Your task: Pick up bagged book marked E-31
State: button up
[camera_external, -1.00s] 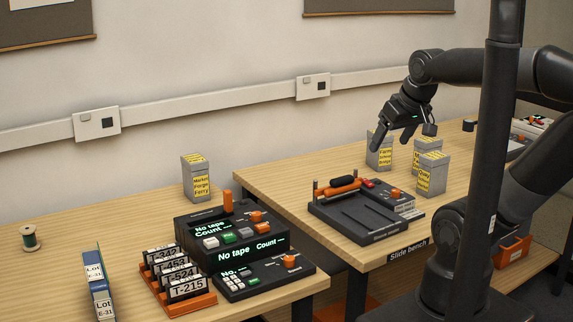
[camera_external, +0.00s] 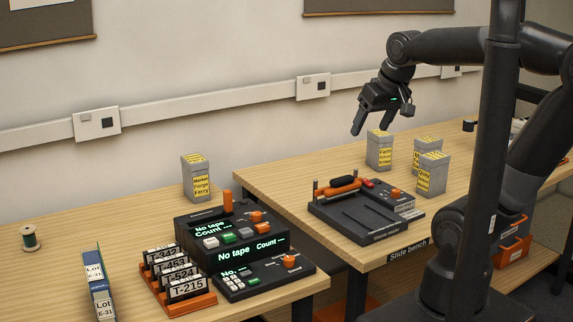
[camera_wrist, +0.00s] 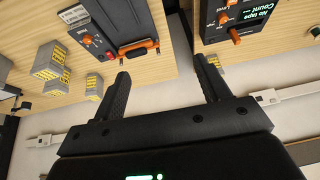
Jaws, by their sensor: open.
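The book marked Lot E-31 (camera_external: 97,287) stands upright at the front left of the left table in the external view. It is thin, with a blue cover and white labels; I cannot make out a bag around it. My gripper (camera_external: 372,124) is open and empty, raised above the right table near a grey box, far to the right of the book. In the wrist view my gripper's two fingers (camera_wrist: 163,88) are spread with nothing between them. The book does not show in the wrist view.
A rack of T-numbered cards (camera_external: 178,283) and a black tape counter (camera_external: 230,240) stand right of the book. A grey box (camera_external: 197,178) stands behind them. The slide device (camera_external: 365,215) and several grey boxes occupy the right table.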

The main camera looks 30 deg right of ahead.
jog(key=w+a+r+g, duration=0.1)
jog(key=w+a+r, duration=0.2)
jog(key=w+a, duration=1.45)
jog(key=m, duration=0.1)
send_over(93, 266)
jog(key=s, duration=0.3)
jog(key=shift+h, duration=0.4)
jog(key=f, duration=1.8)
jog(key=shift+w+a+f, duration=0.2)
jog(key=shift+a+f, duration=0.1)
jog(key=shift+a, duration=0.05)
jog(key=x, duration=0.5)
jog(key=shift+d+x, duration=0.15)
jog(key=shift+x, duration=1.25)
jog(key=shift+d+x, duration=0.1)
jog(key=shift+x, duration=1.3)
jog(key=shift+s+f, duration=0.1)
jog(key=shift+f, duration=0.15)
